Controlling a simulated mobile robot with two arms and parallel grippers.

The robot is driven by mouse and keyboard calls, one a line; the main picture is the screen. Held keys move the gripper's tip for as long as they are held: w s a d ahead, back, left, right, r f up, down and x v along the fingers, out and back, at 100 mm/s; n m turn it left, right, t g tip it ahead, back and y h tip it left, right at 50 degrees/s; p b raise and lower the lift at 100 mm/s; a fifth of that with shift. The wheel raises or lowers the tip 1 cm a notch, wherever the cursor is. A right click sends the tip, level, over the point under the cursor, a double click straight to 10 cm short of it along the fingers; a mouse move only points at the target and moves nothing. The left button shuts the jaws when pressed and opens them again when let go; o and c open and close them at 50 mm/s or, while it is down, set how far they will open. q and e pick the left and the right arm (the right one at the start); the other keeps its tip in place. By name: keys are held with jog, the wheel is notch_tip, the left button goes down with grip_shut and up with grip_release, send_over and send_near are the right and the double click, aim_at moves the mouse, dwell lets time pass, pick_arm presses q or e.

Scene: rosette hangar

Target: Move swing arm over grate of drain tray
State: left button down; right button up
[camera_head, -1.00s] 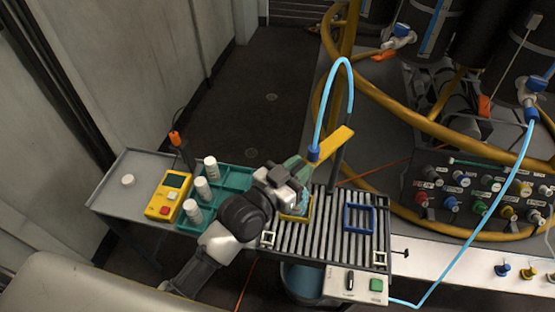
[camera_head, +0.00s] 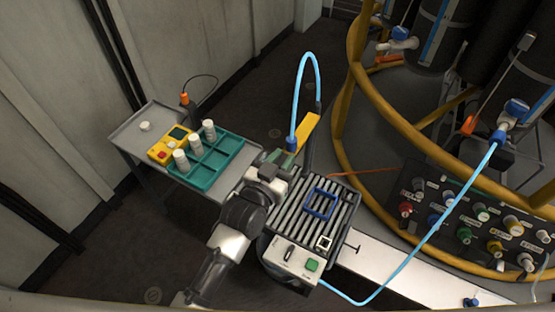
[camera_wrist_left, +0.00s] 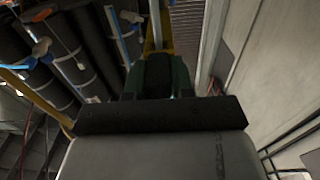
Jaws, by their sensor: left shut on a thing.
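The yellow swing arm (camera_head: 308,131) stands by a dark post at the back of the drain tray, with a blue hose fitting (camera_head: 291,143) at its near end. My left gripper (camera_head: 281,160) is shut on this near end. In the left wrist view, the gripper's dark green fingers (camera_wrist_left: 157,77) are close together with a yellow bar behind them. The drain tray's slatted grate (camera_head: 290,213) lies just right of and below the gripper. My wrist hides the grate's left side, and I cannot tell how far the arm's end overhangs it. My right gripper is not in view.
A blue square frame (camera_head: 333,192) lies on the grate. A light blue hose (camera_head: 317,75) loops above the arm. A grey side table (camera_head: 129,138) with a teal rack (camera_head: 215,170) and white cylinders stands left. A yellow rail (camera_head: 392,113) and valve panel (camera_head: 444,218) stand right.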

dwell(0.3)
pick_arm(q)
jog(key=c, duration=1)
grip_release()
jog(key=shift+o, duration=0.2)
jog(key=b+v, duration=0.1)
jog(key=v, duration=0.9)
jog(key=shift+s+a, duration=0.15)
jog(key=shift+s, duration=0.2)
